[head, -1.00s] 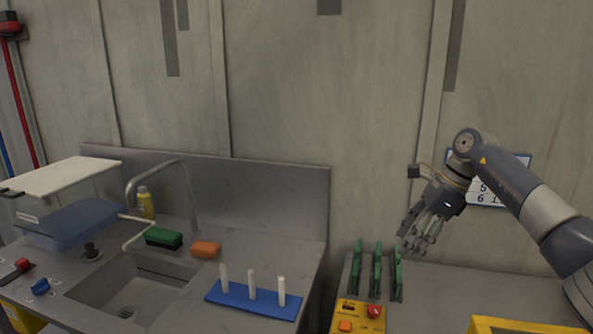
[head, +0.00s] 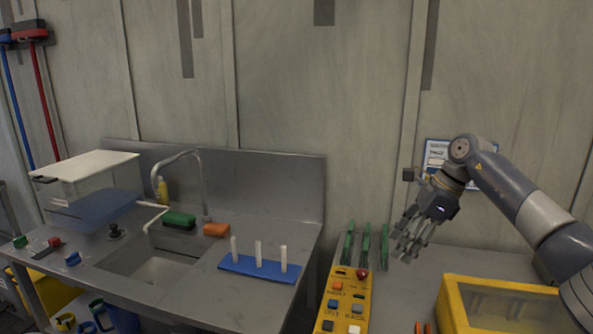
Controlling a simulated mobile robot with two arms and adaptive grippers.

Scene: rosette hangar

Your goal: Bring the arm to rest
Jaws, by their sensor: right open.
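My right arm comes in from the right edge in the head view. Its gripper (head: 407,240) is open and empty, with its fingers pointing down and to the left. It hangs in the air in front of the wall, just right of the green upright pieces (head: 366,246) behind the yellow control box. Nothing is seen between the fingers. My left gripper is not in view.
A yellow control box (head: 343,301) with buttons stands below the gripper. A yellow-framed case (head: 458,305) is at lower right. On the left are a sink (head: 158,268), a tap (head: 203,185), a blue peg base (head: 238,265) with white pegs, and a clear-sided box with a white lid (head: 95,163).

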